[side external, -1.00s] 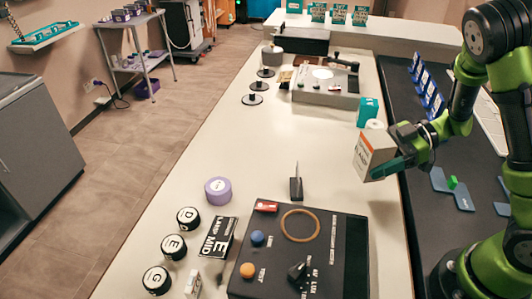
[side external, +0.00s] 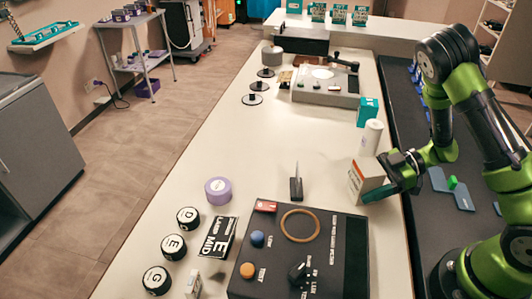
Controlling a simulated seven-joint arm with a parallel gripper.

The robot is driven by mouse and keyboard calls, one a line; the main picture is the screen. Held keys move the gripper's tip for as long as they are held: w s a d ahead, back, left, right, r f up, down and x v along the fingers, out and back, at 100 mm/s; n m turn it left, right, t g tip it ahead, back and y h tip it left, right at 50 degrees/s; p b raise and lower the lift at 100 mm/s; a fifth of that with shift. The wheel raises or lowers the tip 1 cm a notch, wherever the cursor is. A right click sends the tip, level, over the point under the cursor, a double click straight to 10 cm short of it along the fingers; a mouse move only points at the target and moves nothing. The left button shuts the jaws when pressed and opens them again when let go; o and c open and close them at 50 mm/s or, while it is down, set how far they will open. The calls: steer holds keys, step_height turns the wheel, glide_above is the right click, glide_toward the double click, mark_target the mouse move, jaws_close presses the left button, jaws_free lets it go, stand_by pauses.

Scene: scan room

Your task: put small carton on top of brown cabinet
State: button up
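The small carton (side external: 366,177) is white with an orange band and printed text. It is near the right edge of the long white counter (side external: 190,130), slightly tilted in the picture. My gripper (side external: 378,187) is shut on it from the right. One teal finger lies along its lower near side and the other finger is hidden. I cannot tell whether the carton's bottom touches the counter. No clearly brown cabinet stands out; a dark, box-like unit (side external: 300,45) stands at the counter's far end.
A white cylinder (side external: 371,138) and a teal box (side external: 367,111) stand just behind the carton. A black control panel (side external: 335,262) lies in front, with a small black stand (side external: 296,187) to its rear. The middle of the counter's left side is clear.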

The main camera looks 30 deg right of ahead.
steer(key=o, duration=0.4)
